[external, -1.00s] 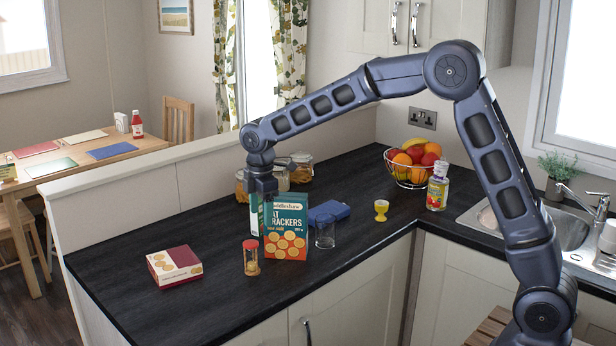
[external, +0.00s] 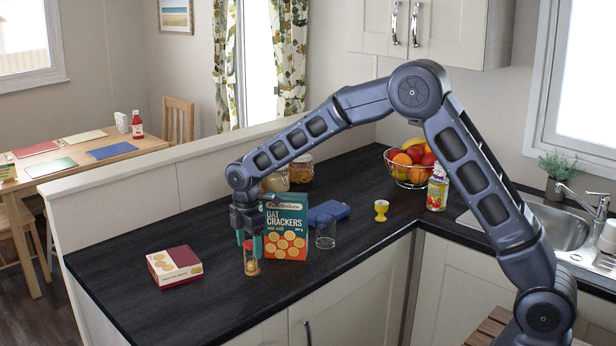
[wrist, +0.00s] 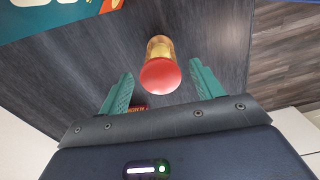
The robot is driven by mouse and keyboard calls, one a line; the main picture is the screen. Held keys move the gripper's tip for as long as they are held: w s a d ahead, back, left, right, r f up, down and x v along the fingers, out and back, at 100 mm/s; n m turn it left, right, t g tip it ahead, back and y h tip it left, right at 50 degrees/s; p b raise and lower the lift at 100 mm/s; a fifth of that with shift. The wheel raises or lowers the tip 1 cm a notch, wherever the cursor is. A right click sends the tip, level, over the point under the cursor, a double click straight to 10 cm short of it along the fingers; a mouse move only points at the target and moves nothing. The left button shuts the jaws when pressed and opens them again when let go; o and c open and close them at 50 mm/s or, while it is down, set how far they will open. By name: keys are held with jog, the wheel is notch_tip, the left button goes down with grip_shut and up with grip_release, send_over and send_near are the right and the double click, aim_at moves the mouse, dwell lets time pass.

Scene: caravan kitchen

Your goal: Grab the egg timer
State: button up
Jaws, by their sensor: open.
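The egg timer (external: 251,265) is a small sandglass with a red top and amber body, upright on the dark worktop in front of the oat crackers box. In the wrist view the egg timer (wrist: 160,72) shows its red cap, ahead of and between the two green fingers. My gripper (external: 249,240) is above the egg timer, pointing down, with its fingertips near the level of the cap. In the wrist view my gripper (wrist: 160,85) is open and empty, with clear gaps on both sides of the cap.
The oat crackers box (external: 286,228) stands close behind and right of the timer. A red and cream box (external: 174,266) lies to the left. A clear glass (external: 325,235), a blue case (external: 328,211) and a yellow egg cup (external: 381,210) are to the right. The front-left worktop is clear.

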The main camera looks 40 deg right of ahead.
aim_at(251, 256)
jog(key=shift+s+d+f, duration=0.1)
jog(key=shift+f, duration=2.2)
jog(key=c, duration=1.1)
jog(key=shift+r, duration=0.15)
